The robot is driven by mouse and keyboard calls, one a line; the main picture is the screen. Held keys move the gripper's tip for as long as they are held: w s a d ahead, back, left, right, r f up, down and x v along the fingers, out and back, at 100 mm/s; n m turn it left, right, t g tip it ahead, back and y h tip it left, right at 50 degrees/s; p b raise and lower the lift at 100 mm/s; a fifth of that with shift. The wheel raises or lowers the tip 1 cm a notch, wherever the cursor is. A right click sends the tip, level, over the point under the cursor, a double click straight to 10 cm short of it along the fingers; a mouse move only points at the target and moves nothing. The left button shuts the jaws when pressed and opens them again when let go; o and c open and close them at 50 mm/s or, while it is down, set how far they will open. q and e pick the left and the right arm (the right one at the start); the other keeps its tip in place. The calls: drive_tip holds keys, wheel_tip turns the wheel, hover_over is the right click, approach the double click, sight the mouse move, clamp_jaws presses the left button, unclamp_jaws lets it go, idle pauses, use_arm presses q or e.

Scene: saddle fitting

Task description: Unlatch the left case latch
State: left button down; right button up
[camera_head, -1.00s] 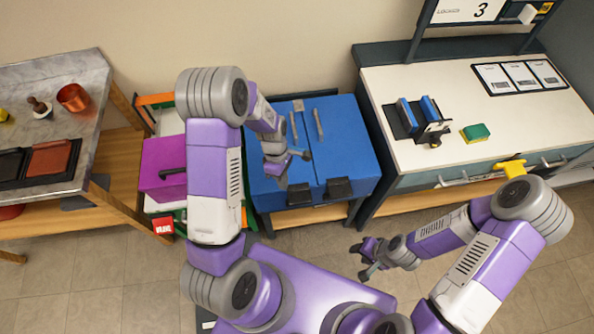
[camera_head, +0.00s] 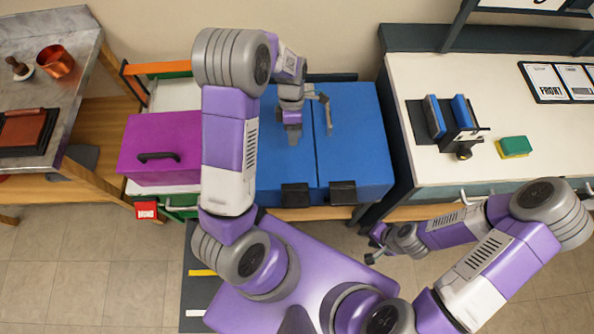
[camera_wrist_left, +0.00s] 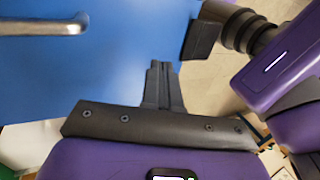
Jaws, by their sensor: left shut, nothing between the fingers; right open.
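The blue case (camera_head: 362,138) has two black latches on its front edge, the left latch (camera_head: 295,195) and the right latch (camera_head: 342,192). Both look the same in the head view; I cannot tell how either is set. My left gripper (camera_head: 292,138) is shut and empty over the left half of the case, behind the left latch. Its closed fingers (camera_wrist_left: 160,80) show in the left wrist view over blue. A black latch (camera_wrist_left: 200,40) is right of them there, apart; which one is unclear. My right gripper (camera_head: 374,245) is open, in front of the case.
A grey bar handle (camera_head: 326,112) stands on the case top and a handle (camera_wrist_left: 45,27) shows in the left wrist view. A purple box (camera_head: 150,135) stands left of the case. A white worktop (camera_head: 440,85) with a green-yellow sponge (camera_head: 514,146) is at the right.

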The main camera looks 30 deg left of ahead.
sight(295, 181)
use_arm(q)
drive_tip(key=shift+s+r, duration=0.1)
drive_tip(key=b+x, duration=0.3)
drive_tip(key=x, duration=0.7)
drive_tip(key=s+d, duration=0.1)
drive_tip(key=s, duration=0.1)
drive_tip(key=shift+s+d, duration=0.3)
drive_tip(key=shift+d, duration=0.05)
drive_tip(key=shift+s+d, duration=0.25)
drive_tip(key=shift+s, duration=0.15)
